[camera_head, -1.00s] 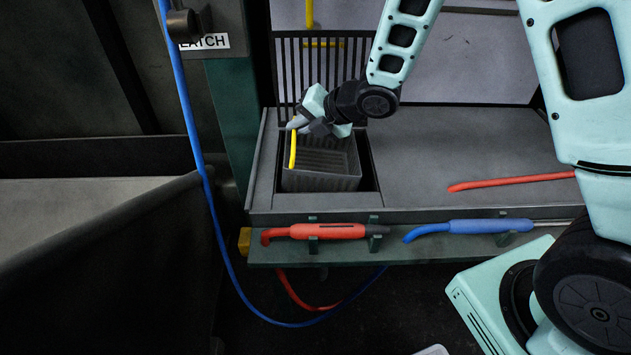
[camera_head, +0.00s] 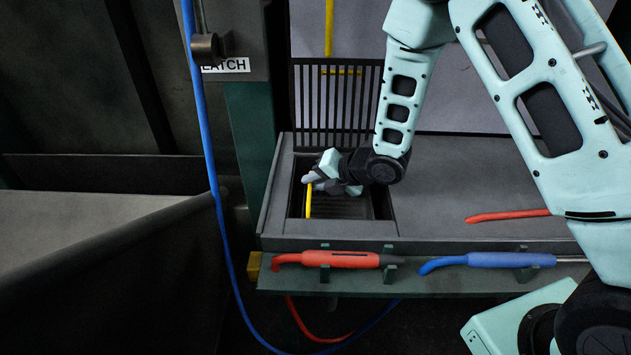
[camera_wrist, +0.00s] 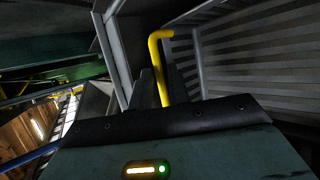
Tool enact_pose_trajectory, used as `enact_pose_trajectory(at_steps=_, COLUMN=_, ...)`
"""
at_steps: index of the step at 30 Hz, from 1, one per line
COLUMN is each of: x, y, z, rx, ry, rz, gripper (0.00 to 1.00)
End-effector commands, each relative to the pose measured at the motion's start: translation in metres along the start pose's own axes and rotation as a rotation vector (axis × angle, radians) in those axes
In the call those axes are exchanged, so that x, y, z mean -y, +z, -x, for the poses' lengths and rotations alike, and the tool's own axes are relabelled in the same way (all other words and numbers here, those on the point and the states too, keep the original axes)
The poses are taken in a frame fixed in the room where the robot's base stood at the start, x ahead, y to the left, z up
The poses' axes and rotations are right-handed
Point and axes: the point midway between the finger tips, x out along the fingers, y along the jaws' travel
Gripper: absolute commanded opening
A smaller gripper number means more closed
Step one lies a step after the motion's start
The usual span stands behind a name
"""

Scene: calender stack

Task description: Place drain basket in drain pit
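The grey drain basket (camera_head: 345,208) is down inside the drain pit (camera_head: 384,204), a rectangular opening in the grey deck. Its front wall no longer shows above the pit's front edge, and a dark gap remains at its right. Whether it rests on the bottom is hidden. Its yellow handle (camera_head: 308,203) stands up at the left. My gripper (camera_head: 314,179) is over the left part of the pit with its fingers around the handle. In the wrist view, the yellow handle (camera_wrist: 156,62) passes between my fingers (camera_wrist: 163,90), and the ribbed basket wall (camera_wrist: 255,60) fills the right.
A dark barred grate (camera_head: 335,105) stands upright behind the pit. A red-handled tool (camera_head: 340,259) and a blue-handled tool (camera_head: 500,260) hang along the deck's front ledge. A red bar (camera_head: 508,215) lies on the deck at right. A blue hose (camera_head: 215,190) hangs at left.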

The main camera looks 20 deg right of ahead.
Motion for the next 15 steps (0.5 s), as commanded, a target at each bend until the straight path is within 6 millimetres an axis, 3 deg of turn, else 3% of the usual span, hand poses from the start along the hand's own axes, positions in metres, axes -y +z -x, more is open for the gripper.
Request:
enact_pose_trajectory(at_steps=10, x=-0.001, y=0.001, z=0.001, rx=0.000, ry=0.000, rz=0.000, gripper=0.30)
enact_pose_trajectory(at_steps=15, x=-0.001, y=0.002, z=0.019, rx=0.002, ry=0.000, rz=0.000, gripper=0.30)
